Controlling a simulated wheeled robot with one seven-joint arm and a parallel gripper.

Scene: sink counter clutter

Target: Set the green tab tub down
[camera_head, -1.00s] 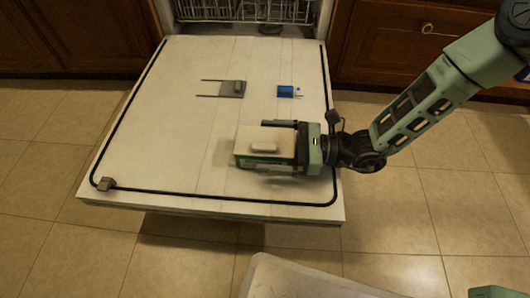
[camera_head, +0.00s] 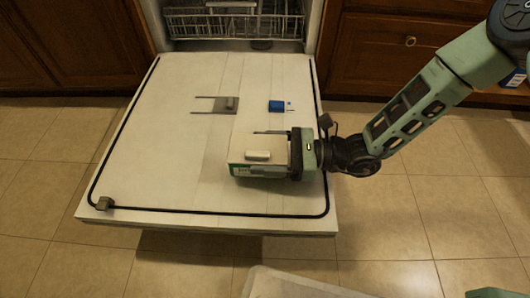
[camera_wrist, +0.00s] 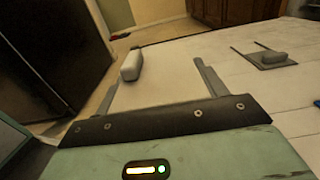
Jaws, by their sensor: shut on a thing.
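The green tab tub (camera_head: 243,171) is a white box with a green band around its lower side and a grey raised piece on top. It is over the right front part of the open dishwasher door (camera_head: 145,175). My gripper (camera_head: 258,150) reaches in from the right and is shut on the tub, one finger along its far side. The near finger is hard to make out. In the wrist view the pale tub top (camera_wrist: 165,80) lies between the two fingers. The tub's underside is hidden, so I cannot tell whether it touches the door.
A grey plate with two prongs (camera_head: 225,105) and a small blue block (camera_head: 277,106) are farther back on the door. A dish rack (camera_head: 232,22) is behind. A dark cord-like seal (camera_head: 215,212) runs around the door's edges. The door's left half is clear.

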